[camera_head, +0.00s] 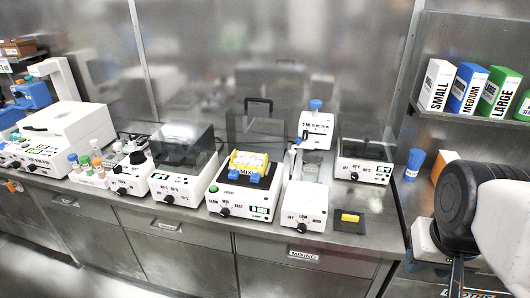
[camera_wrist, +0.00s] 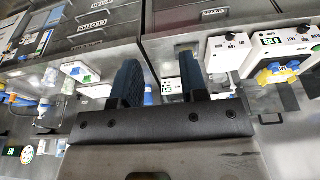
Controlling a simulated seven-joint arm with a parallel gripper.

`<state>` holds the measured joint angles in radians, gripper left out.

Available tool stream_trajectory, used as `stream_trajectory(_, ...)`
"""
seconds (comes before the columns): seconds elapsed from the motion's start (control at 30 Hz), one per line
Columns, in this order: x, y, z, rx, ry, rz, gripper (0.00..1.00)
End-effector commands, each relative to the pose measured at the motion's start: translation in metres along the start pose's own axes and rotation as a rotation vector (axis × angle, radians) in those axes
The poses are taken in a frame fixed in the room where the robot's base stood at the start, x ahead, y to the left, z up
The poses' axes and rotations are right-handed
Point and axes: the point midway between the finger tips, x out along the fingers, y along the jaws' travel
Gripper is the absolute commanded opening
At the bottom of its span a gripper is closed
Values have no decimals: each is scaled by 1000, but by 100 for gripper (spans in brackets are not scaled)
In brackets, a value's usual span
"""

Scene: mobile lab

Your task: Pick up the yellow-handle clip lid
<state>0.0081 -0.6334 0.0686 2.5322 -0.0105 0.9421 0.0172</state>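The yellow-handle clip lid (camera_head: 349,218) appears to be the small dark square plate with a yellow bar on top. It lies flat on the steel bench, near the front edge, in the head view. I cannot make it out clearly in the wrist view, where a finger may cover it. My gripper (camera_wrist: 160,65) shows in the wrist view with its two dark fingers apart and nothing between them. It is away from the lid. In the head view only part of my arm shows at the right, and the fingers are not visible.
Left of the lid stands a white box with a knob (camera_head: 304,206). Beyond it is a mixer (camera_head: 235,203) carrying a yellow rack with blue clips. Behind the lid is a dark-topped device (camera_head: 364,168). A blue-capped bottle (camera_head: 413,164) stands to the right. Bench around the lid is clear.

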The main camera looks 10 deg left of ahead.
Motion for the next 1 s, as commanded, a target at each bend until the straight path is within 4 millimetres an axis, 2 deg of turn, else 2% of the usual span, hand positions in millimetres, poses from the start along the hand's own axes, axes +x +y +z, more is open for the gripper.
stream_trajectory(0.07, 0, 0, 0, 0, 0, 0, 40)
stream_trajectory(0.13, 0, 0, 0, 0, 0, 0, 45)
stream_trajectory(0.57, 1, 0, -6, -21, -4, 0, 45)
stream_trajectory(0.77, 8, -2, -28, -109, -19, -3, 45)
stream_trajectory(1.0, 26, -7, -75, -298, -46, -11, 45)
